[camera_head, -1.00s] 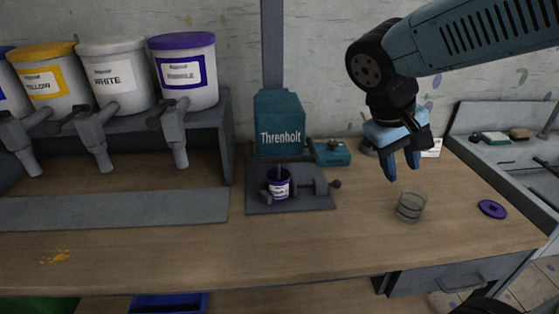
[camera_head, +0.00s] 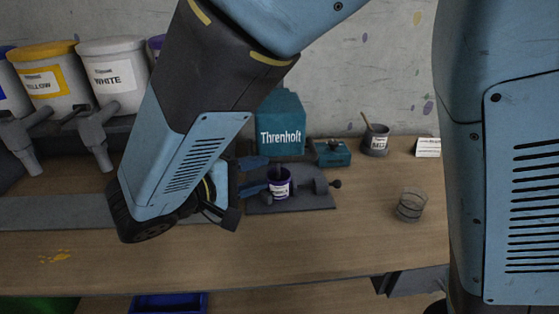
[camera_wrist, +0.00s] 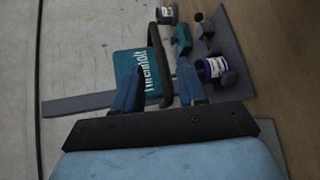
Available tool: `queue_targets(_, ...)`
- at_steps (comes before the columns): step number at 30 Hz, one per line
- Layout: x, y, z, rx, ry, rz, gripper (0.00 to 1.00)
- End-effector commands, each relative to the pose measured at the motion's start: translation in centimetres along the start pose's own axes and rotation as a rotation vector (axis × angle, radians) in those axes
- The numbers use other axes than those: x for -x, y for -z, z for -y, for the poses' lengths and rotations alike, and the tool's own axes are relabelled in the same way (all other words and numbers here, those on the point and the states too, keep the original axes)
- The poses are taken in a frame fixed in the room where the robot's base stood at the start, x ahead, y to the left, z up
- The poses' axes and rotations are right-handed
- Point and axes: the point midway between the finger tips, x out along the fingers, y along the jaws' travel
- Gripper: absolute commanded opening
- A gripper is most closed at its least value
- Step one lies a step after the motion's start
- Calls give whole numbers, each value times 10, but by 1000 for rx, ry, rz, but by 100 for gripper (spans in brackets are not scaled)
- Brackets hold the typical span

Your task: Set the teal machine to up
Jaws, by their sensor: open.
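The teal machine (camera_head: 281,128), marked "Threnholt", stands against the wall on a dark base plate (camera_head: 312,201). A teal control box (camera_head: 331,152) sits to its right. A small purple-and-white labelled pot (camera_head: 279,184) stands on the base plate, below the machine's head. In the wrist view the machine (camera_wrist: 135,73) appears turned on its side, with the pot (camera_wrist: 212,68) to its right. My gripper (camera_head: 255,175) is open and empty, pointing right, just left of the pot and the machine's front. Its fingers (camera_wrist: 160,93) show in the wrist view. Contact cannot be told.
White (camera_head: 117,72) and yellow (camera_head: 46,72) paint buckets with taps stand at the left, partly behind my arm.

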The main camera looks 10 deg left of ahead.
Motion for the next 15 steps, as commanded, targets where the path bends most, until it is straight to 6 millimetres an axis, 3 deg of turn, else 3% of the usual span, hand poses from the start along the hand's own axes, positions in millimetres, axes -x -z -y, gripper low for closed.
queue_targets(3, 25, 10, 9, 3, -70, -57, 41)
queue_targets(7, 37, 15, 13, -2, -108, -87, 41)
queue_targets(11, 34, 17, 13, -4, -117, -94, 41)
queue_targets(15, 16, 18, 11, -4, -116, -92, 41)
